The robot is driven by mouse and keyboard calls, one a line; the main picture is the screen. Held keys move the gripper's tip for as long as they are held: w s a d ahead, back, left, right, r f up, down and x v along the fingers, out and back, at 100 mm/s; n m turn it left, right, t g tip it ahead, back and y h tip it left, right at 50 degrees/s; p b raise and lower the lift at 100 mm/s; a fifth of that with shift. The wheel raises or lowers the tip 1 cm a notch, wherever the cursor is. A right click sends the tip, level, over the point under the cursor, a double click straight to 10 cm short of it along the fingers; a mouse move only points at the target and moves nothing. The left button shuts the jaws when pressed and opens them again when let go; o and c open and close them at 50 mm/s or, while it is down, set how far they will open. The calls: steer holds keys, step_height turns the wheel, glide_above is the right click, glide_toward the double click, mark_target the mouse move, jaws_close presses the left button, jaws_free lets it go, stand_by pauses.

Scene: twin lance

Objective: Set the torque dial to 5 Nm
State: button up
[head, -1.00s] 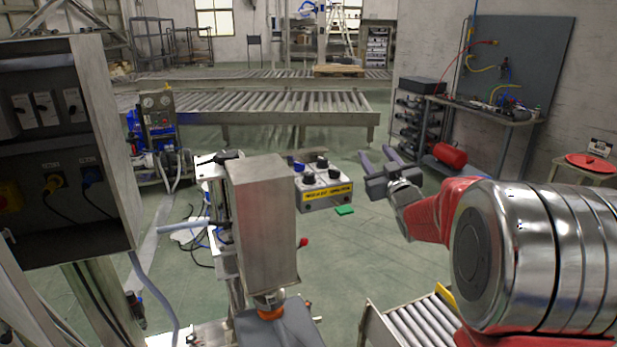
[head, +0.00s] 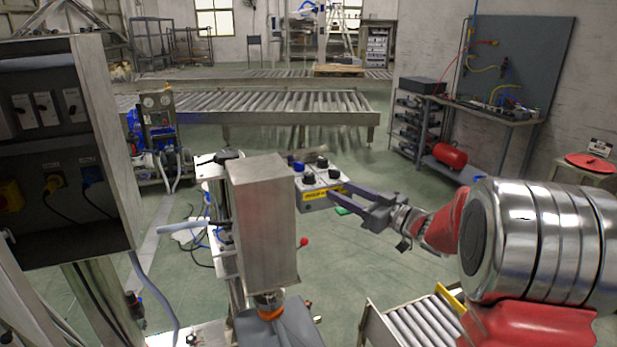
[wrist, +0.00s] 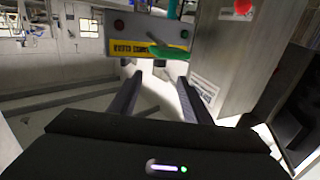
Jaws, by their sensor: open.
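A grey control box (head: 316,199) with a yellow label and several black knobs (head: 334,172) on top is in the middle of the head view. I cannot tell which knob is the torque dial, and no scale is legible. In the wrist view the box (wrist: 98,33) appears upside down at the top, ahead of the fingers. My gripper (head: 337,194) is open, its two fingers pointing left at the box's right front side. The wrist view shows both fingers (wrist: 157,78) apart with nothing held between them. Contact with the box cannot be told.
A tall grey metal housing (head: 263,220) stands just left of the box. A green piece (head: 343,211) shows beside the box. An open electrical cabinet (head: 60,150) is at the left. A short roller conveyor (head: 420,322) is at the front right. Open floor lies behind the box.

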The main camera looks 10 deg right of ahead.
mark_target(312, 178)
steer(key=shift+w+a, duration=0.1)
steer(key=x, duration=1.3)
steer(key=shift+w+a, duration=0.25)
steer(key=c, duration=1)
steer(key=shift+c, duration=0.2)
steer(key=shift+r+m+t+h, duration=0.1)
steer(key=shift+m+t+h, duration=0.3)
steer(key=shift+m+h, duration=0.15)
steer(key=shift+r+m+t+h, duration=0.1)
steer(key=shift+m+t+h, duration=0.85)
steer(key=shift+h, duration=0.7)
steer(key=shift+r+m+h, duration=0.1)
steer(key=shift+m+h, duration=0.4)
steer(key=shift+h, duration=0.1)
steer(key=shift+d+m+h, duration=0.15)
steer(key=shift+m+h, duration=0.15)
steer(key=shift+h, duration=0.2)
